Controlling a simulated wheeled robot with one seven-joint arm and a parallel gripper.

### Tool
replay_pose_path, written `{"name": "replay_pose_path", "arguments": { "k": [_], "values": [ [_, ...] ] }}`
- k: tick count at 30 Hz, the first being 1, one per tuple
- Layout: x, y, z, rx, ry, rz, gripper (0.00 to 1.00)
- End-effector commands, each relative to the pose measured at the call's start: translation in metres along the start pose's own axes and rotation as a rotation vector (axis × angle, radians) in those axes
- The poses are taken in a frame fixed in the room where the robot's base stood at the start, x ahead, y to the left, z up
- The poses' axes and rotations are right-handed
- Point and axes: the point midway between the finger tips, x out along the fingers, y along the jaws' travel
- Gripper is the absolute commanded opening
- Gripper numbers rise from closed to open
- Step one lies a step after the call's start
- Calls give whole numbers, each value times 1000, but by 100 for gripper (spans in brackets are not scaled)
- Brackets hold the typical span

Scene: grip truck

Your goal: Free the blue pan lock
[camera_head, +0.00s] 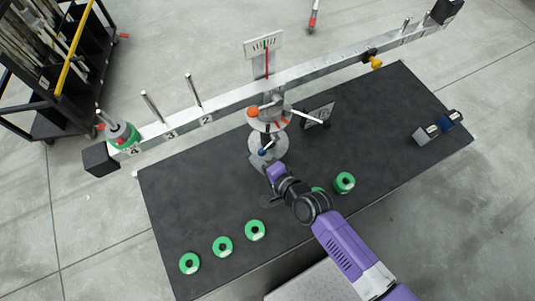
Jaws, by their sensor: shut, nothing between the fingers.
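The blue pan lock (262,152) is a small blue-tipped lever low on the round grey pedestal (256,138) of the balance. Its thin shaft slants up to the right. My gripper (270,166) is just in front of and below the lock, close to its blue end. I cannot tell whether they touch. The gripper is shut and empty; its fingers are small and partly hidden by my purple wrist. Above the lock are an orange knob (253,112) and a pale disc with red marks (268,124).
A long metal beam (235,105) with pegs crosses above the dark table (205,190). A green weight (122,134) sits at its left end. A small plaque (318,115) stands right of the pedestal.

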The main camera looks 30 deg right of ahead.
Motion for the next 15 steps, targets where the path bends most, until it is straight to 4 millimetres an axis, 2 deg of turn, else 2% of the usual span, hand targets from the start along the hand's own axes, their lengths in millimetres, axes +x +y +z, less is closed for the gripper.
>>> {"name": "replay_pose_path", "arguments": {
  "k": [1,2,6,12,15],
  "values": [
    [1,-12,27,-103,-49,-3,0],
    [1,-16,40,-200,-73,4,0],
    [-4,-22,76,-630,-146,30,0],
    [-15,-24,108,-1293,-229,60,0],
    [-23,-25,115,-1633,-265,77,0]
  ]
}}
